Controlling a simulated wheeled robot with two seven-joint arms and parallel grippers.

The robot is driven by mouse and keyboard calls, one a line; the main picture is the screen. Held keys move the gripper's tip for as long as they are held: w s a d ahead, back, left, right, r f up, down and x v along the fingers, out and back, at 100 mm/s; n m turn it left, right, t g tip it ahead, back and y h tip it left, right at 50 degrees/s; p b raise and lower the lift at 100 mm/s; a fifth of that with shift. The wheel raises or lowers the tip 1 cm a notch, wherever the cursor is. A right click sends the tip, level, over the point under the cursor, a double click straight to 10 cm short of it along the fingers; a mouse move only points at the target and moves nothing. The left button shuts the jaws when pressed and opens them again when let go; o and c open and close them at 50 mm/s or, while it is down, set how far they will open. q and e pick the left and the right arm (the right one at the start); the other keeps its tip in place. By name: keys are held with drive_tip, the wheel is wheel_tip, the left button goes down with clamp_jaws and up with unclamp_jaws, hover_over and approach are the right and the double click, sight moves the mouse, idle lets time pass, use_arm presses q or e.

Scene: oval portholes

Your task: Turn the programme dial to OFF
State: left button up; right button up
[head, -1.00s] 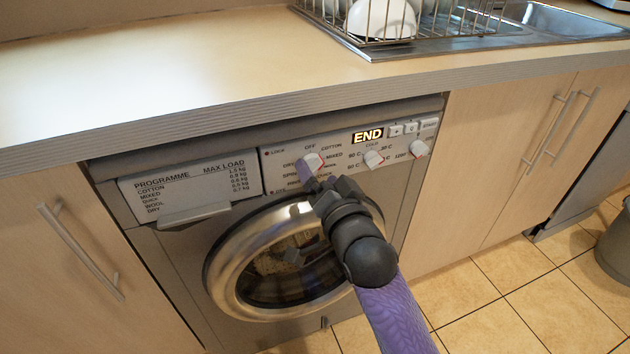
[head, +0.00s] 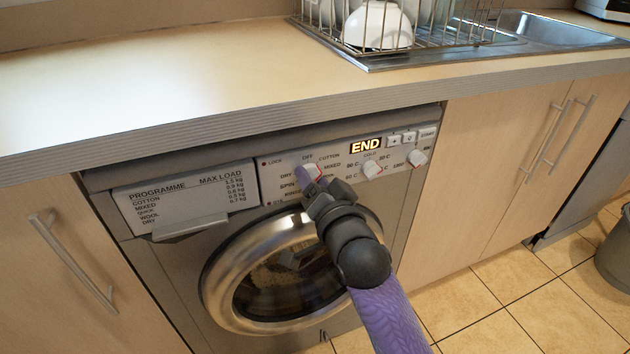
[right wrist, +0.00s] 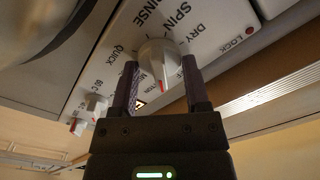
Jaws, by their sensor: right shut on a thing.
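The programme dial (head: 315,169) is a white knob with a red mark, at the left of the washing machine's control panel. Labels OFF, COTTON, MIXED, SPIN and DRY ring it. My right gripper (head: 304,178) is at the dial. In the right wrist view the fingers (right wrist: 160,85) are on either side of the dial (right wrist: 157,58), shut on it. My left gripper is out of view.
The display (head: 366,146) reads END. Two smaller knobs, one of them here (head: 372,169), and small buttons lie to its right. The round door (head: 215,280) is below, the detergent drawer (head: 187,197) to the left. The worktop (head: 180,75) overhangs above the panel.

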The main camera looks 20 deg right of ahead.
drive_tip(key=shift+r+n+p, duration=0.15)
drive_tip(key=shift+n+p, duration=0.15)
drive_tip(key=shift+p, duration=0.15)
drive_tip(key=shift+r+n+p, duration=0.15)
drive_tip(key=shift+n+p, duration=0.85)
drive_tip(key=shift+p, duration=0.25)
drive_tip(key=shift+n+p, duration=0.7)
drive_tip(key=shift+n, duration=0.2)
drive_tip(key=shift+n+p, duration=0.7)
drive_tip(key=shift+n, duration=0.3)
use_arm(q)
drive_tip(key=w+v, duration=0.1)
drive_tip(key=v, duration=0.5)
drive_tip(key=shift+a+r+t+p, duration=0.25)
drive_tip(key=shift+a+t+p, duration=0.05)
drive_tip(key=shift+p, duration=0.15)
use_arm(e)
drive_tip(key=shift+f+n, duration=0.25)
drive_tip(key=shift+n, duration=0.65)
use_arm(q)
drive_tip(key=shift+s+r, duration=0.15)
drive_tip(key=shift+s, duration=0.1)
